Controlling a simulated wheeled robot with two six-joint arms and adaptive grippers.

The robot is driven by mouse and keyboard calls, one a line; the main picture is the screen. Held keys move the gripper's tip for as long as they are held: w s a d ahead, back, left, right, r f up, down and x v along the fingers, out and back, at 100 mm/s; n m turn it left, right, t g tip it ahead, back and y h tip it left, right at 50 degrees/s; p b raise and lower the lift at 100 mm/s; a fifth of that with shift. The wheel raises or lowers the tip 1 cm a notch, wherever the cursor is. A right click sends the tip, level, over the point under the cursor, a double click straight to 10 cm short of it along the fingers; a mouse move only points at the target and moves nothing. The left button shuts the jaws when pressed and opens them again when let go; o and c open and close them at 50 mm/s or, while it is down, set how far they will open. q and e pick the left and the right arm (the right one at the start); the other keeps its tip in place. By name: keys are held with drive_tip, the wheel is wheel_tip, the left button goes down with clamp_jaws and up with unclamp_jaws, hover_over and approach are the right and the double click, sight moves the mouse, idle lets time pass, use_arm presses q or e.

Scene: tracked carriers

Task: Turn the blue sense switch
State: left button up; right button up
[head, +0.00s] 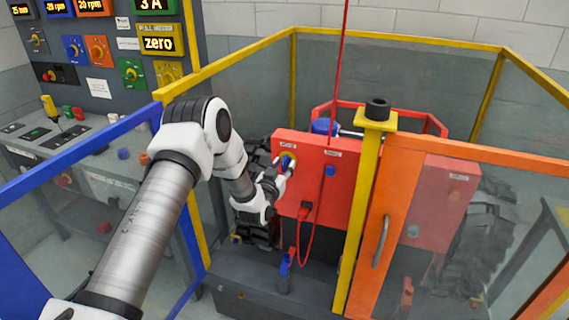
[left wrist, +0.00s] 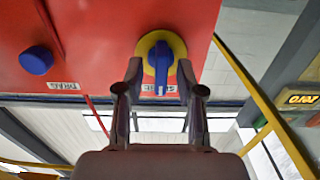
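The blue sense switch (left wrist: 161,62) is a blue lever knob on a yellow round plate, on the face of a red box (head: 315,185). In the left wrist view its lever points down toward a white label, partly hidden, which I cannot read fully. My left gripper (left wrist: 159,75) is open, with one finger on each side of the lever and a visible gap on both sides. In the head view, the left gripper (head: 284,172) is at the upper left of the red box and partly covers the switch. My right gripper is not in view.
A blue round knob labelled DRAG (left wrist: 36,60) is beside the switch. A yellow post (head: 362,200) and an orange gate (head: 395,210) stand right of it. A blue rail (head: 70,160) and yellow-framed clear panels surround the machine. A red cable hangs by the box.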

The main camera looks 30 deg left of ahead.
use_arm(q)
drive_tip(key=shift+w+a, duration=0.3)
drive_tip(key=shift+w, duration=0.1)
drive_tip(key=shift+d, duration=0.1)
drive_tip(key=shift+c, duration=0.3)
clamp_jaws()
